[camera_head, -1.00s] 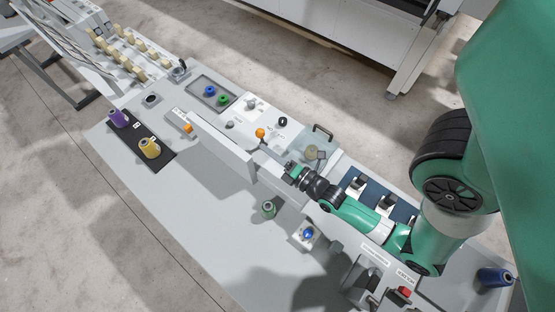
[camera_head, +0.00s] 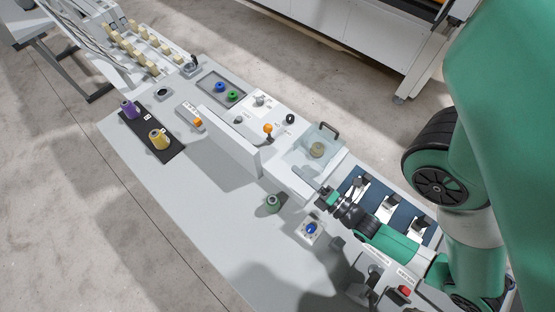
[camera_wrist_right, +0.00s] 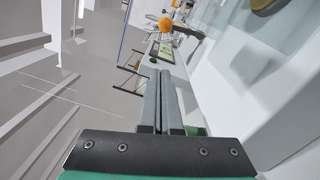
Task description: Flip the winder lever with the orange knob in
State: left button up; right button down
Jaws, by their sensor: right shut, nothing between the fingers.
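The orange knob (camera_head: 267,128) tops the winder lever on the white panel behind the upright white plate, near the middle of the head view. An orange knob also shows in the right wrist view (camera_wrist_right: 165,25), beyond the fingertips. My right gripper (camera_head: 322,192) is to the right of and nearer than the knob in the head view, clearly apart from it. Its two fingers (camera_wrist_right: 161,74) are together with nothing between them. The lever's lower end is too small to make out. My left gripper is not in view.
The upright white plate (camera_head: 228,142) stands in front of the lever. A clear box (camera_head: 318,150) with a dark handle lies to its right. A green spool (camera_head: 272,203) and a blue button (camera_head: 311,229) are near my right gripper. The front-left table is bare.

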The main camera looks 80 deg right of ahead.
notch_tip(320, 180, up, 15)
jog(key=w+d+m+t+h, duration=0.2)
jog(key=m+h, duration=0.8)
jog(key=m, duration=2)
jog(key=m+g+y, duration=0.7)
jog(key=m+g, duration=0.4)
jog(key=m, duration=2.3)
send_near(269, 134)
jog(key=x, duration=0.6)
jog(key=shift+w+d+f, duration=0.15)
jog(key=shift+d+f, duration=0.05)
